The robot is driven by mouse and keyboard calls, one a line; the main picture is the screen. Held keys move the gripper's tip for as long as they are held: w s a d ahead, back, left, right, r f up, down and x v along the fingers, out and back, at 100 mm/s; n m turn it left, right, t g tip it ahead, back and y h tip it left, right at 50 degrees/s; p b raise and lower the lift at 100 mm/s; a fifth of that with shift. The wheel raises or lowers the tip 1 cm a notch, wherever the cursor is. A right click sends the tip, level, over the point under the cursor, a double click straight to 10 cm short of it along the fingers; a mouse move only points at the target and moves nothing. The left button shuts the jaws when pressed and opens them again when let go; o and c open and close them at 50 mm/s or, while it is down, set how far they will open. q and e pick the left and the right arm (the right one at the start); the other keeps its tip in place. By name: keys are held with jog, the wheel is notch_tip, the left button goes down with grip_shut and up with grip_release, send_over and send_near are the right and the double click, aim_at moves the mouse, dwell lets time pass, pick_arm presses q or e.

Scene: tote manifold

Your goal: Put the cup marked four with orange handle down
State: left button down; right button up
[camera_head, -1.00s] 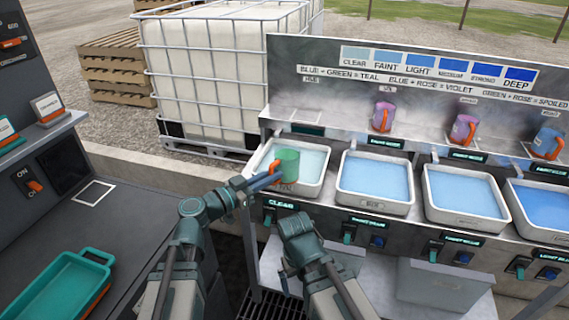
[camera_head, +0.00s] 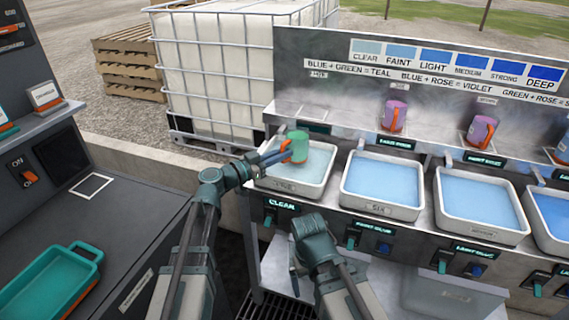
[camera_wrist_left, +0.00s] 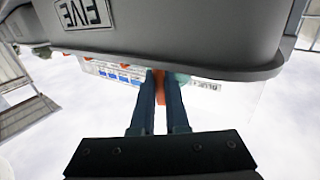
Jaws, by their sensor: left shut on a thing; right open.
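The green cup (camera_head: 299,147) with an orange handle (camera_head: 287,149) is over the back of the leftmost tray (camera_head: 262,185). My left gripper (camera_head: 273,157) is shut on the handle, reaching in from the left. In the left wrist view the gripper (camera_wrist_left: 160,98) pinches the orange handle (camera_wrist_left: 159,82), with a sliver of green cup (camera_wrist_left: 183,78) beside it. The cup's mark is not visible. My right gripper (camera_head: 296,262) is low in front of the counter, open; its fingers are hard to make out.
The leftmost tray's wall, marked FIVE (camera_wrist_left: 82,12), is close to my left gripper. More trays, like the second tray (camera_head: 380,212), run to the right. Several cups, including a purple cup (camera_head: 395,116), stand on the shelf behind. An empty outlined spot is left of them.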

aim_at(282, 163)
pick_arm(q)
jog(key=shift+f+b, duration=0.35)
jog(key=shift+f, duration=0.6)
pick_arm(e)
jog(key=shift+d+f, duration=0.1)
jog(key=shift+f, duration=0.85)
pick_arm(q)
jog(key=shift+s, duration=0.1)
jog(key=shift+f+b, duration=0.55)
jog(key=shift+b, duration=0.1)
pick_arm(e)
jog(key=shift+s+f, duration=0.1)
jog(key=shift+f, duration=0.4)
pick_arm(q)
jog(key=c, duration=0.9)
grip_release()
jog(key=shift+s, duration=0.15)
jog(key=shift+r+p, duration=0.2)
jog(key=shift+p, duration=0.1)
jog(key=shift+r+p, duration=0.45)
jog(key=v, duration=1.2)
pick_arm(e)
jog(key=shift+r, duration=0.55)
